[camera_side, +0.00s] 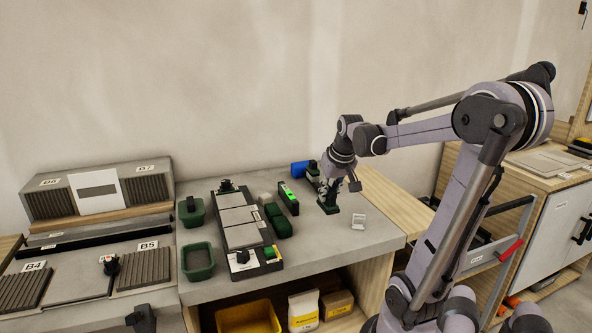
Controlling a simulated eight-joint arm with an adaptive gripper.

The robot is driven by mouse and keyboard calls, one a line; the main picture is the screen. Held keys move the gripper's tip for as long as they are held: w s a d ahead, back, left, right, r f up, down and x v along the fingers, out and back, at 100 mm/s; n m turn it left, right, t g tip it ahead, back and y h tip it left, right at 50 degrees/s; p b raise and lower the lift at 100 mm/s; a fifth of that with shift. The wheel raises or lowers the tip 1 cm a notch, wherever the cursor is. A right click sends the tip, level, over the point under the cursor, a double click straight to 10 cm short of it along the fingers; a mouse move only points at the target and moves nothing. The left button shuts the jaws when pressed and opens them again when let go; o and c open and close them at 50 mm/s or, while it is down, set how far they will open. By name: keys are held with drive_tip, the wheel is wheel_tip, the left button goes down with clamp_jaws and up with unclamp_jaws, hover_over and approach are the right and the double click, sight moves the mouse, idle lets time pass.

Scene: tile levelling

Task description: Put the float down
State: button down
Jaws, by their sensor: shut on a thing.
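My gripper (331,184) points down over the right part of the grey bench top (310,247). It is shut on a small dark green thing, which looks like the float (328,208). The float is upright under the fingers and at or very near the bench surface. I cannot tell whether its underside touches the bench. The fingers are dark and small here, and they partly hide the float's upper part.
A white label (358,221) lies right of the float. To the left are a bright green level (288,194), dark green blocks (279,222), a tray of grey tiles (241,236) and green tubs (198,262). A blue roll (299,168) lies behind. The front right bench top is clear.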

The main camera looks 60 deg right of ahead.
drive_tip(key=shift+w+d+f, duration=0.3)
drive_tip(key=shift+d+f, duration=0.1)
drive_tip(key=shift+f, duration=3.9)
drive_tip(key=c, duration=1.3)
unclamp_jaws()
drive_tip(key=shift+f, duration=0.1)
